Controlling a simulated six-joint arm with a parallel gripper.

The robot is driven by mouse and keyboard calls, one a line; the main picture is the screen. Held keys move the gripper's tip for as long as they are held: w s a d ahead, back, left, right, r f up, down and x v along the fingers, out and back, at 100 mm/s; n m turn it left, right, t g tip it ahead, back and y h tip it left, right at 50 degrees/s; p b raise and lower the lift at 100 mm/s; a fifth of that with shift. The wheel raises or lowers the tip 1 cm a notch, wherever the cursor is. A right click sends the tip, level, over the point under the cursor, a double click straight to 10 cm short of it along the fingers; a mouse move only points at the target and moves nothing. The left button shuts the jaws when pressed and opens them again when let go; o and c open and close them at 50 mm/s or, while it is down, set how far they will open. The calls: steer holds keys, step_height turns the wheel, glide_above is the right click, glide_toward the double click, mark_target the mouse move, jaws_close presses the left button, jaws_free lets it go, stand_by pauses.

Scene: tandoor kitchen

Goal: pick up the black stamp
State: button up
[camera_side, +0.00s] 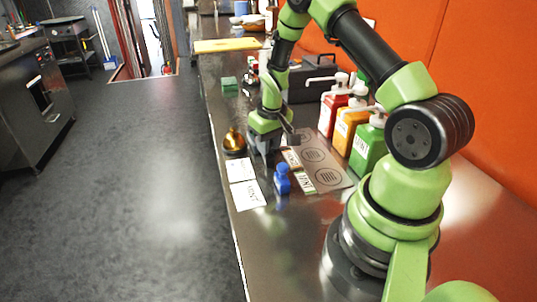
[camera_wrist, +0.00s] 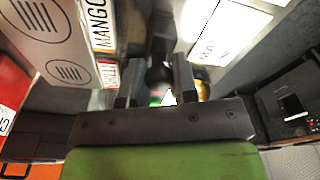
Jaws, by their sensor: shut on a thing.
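The black stamp (camera_wrist: 158,72) shows in the wrist view as a dark upright shape between my two fingers. My gripper (camera_wrist: 156,88) is shut on it. In the side view my gripper (camera_side: 264,146) points down low over the steel counter, next to the brass object and the label cards. In that view I cannot make out the stamp apart from the dark fingers. I cannot tell whether its base touches the counter.
A blue stamp (camera_side: 282,179) stands nearer the side camera. White cards (camera_side: 247,193) lie along the counter's left edge, by a brass object (camera_side: 234,142). A grey mat with circles (camera_side: 327,169) lies to the right. Red, orange and green pump bottles (camera_side: 367,147) stand behind it.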

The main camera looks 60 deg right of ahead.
steer(key=shift+r, duration=0.1)
step_height(320, 180, up, 10)
steer(key=shift+f, duration=0.1)
steer(key=o, duration=0.4)
steer(key=c, duration=0.3)
steer(key=shift+o, duration=0.7)
steer(key=w+a+f, duration=0.1)
steer(key=a, duration=0.1)
steer(key=w+a, duration=0.2)
steer(key=a, duration=0.1)
steer(key=w+a+f, duration=0.1)
steer(key=a, duration=0.2)
steer(key=shift+w+a+f, duration=0.2)
steer(key=shift+a+f, duration=0.05)
steer(key=shift+f, duration=0.05)
steer(key=shift+c, duration=0.4)
glide_above(235, 176)
steer(key=shift+d+f, duration=0.1)
steer(key=shift+f, duration=2.95)
